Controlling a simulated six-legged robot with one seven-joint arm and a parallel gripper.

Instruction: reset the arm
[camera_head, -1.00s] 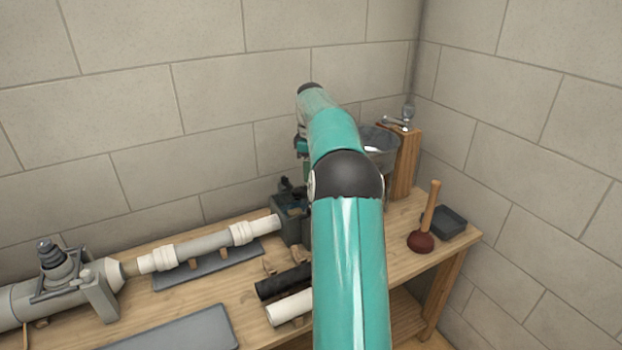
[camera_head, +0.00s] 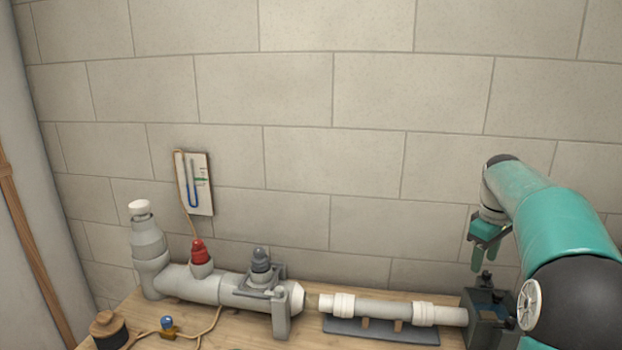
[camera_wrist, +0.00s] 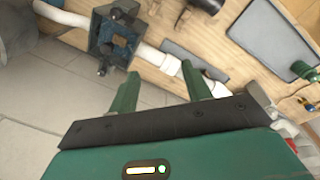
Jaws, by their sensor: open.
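My teal arm comes in from the right of the head view. My gripper (camera_head: 483,258) hangs at its end, above the dark green vise (camera_head: 488,312) at the right of the bench. In the wrist view my gripper (camera_wrist: 160,88) shows two green fingers spread apart with nothing between them. The vise (camera_wrist: 115,35) lies beyond the fingertips, up and to the left, with a white pipe running from it. I see no contact between the fingers and anything.
The wooden bench (camera_head: 235,335) carries a grey pipe assembly (camera_head: 190,282) with a red cap. A white-jointed pipe (camera_head: 385,308) runs over a grey tray (camera_head: 375,331) to the vise. A gauge board (camera_head: 195,183) is on the wall. The space above the bench's middle is clear.

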